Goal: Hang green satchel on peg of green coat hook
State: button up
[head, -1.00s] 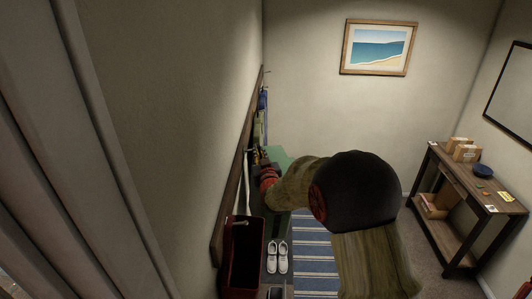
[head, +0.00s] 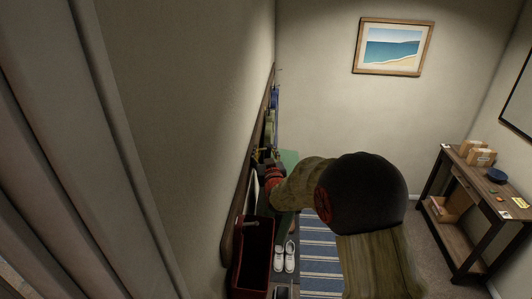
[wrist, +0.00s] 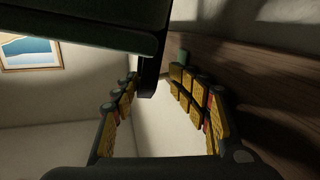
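My gripper (head: 262,158) is beside the dark rail on the left wall. In the wrist view, its yellow-padded fingers (wrist: 152,82) stand on either side of a dark upright part of the green satchel (wrist: 80,32), which appears held between the tips. The satchel's broad dark green body fills the upper left of that upside-down view. In the head view, a green patch of the satchel (head: 290,160) shows just beyond my gripper, partly hidden by my arm. A pale green thing (head: 270,125) hangs on the rail farther back. I cannot make out the green hook's peg.
The dark wooden rail (head: 246,170) runs along the left wall, with a blue item (head: 275,97) at its far end. Below are a dark red bin (head: 254,255) and white shoes (head: 285,256). A striped rug (head: 318,245) covers the floor; a console table (head: 480,185) stands right.

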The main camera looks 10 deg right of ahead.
jog(key=shift+s+a+f, duration=0.2)
jog(key=shift+a+f, duration=0.2)
jog(key=shift+f, duration=0.3)
jog(key=s+d+r+g, duration=0.15)
jog(key=s+g, duration=0.45)
jog(key=s, duration=2)
jog(key=s+r+g, duration=0.2)
jog(key=s+g, duration=0.3)
jog(key=s, duration=2)
notch_tip(320, 180, down, 24)
jog(key=s+b, duration=0.1)
jog(key=b, duration=2.2)
jog(key=shift+r+m+g+y+b, duration=0.2)
jog(key=shift+m+g+y+b, duration=0.1)
jog(key=shift+m+g, duration=0.1)
jog(key=shift+d, duration=0.1)
jog(key=shift+c, duration=0.2)
